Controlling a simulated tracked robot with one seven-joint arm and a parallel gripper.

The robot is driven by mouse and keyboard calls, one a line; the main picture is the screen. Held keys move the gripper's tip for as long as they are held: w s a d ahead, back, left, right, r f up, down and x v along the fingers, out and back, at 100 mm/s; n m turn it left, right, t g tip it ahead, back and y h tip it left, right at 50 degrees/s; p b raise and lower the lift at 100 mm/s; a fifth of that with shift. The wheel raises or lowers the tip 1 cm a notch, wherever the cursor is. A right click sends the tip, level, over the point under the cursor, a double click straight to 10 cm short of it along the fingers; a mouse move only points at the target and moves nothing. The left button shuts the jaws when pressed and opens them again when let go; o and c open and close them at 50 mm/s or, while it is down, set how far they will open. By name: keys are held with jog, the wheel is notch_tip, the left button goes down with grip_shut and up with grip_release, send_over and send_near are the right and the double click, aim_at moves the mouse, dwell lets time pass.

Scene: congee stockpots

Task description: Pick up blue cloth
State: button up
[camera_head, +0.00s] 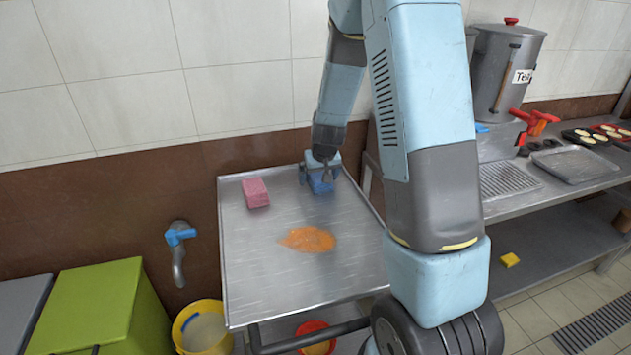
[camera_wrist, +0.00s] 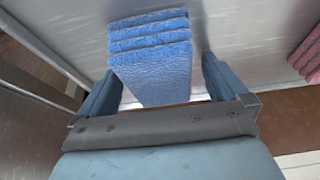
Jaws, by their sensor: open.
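The blue cloth (camera_wrist: 152,62) is a folded, layered block with a rough surface. In the head view the blue cloth (camera_head: 320,184) sits at the back right of the metal tray-topped cart (camera_head: 260,285), partly hidden by my gripper. My gripper (camera_head: 322,170) reaches down over it. In the wrist view my gripper (camera_wrist: 160,85) is open, with one finger on each side of the cloth and visible gaps between. I cannot tell whether the fingers touch the tray.
A pink folded cloth (camera_head: 256,192) lies at the tray's back left. An orange spill (camera_head: 308,239) spreads over the middle. The tray has a raised rim, with a tiled wall (camera_head: 120,70) behind. A counter (camera_head: 530,196) with an urn (camera_head: 506,70) stands right.

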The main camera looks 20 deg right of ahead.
dwell(0.4)
jog(key=c, duration=1.1)
jog(key=shift+r, duration=0.55)
jog(key=shift+c, duration=0.2)
notch_tip(320, 180, up, 3)
jog(key=shift+s+a+f, duration=0.1)
jog(key=shift+f, duration=0.05)
jog(key=s+r, duration=0.4)
jog(key=r, duration=0.1)
jog(key=shift+s, duration=0.2)
jog(key=s+r, duration=0.4)
jog(key=s, duration=0.5)
jog(key=shift+s+r, duration=0.15)
jog(key=shift+s, duration=0.05)
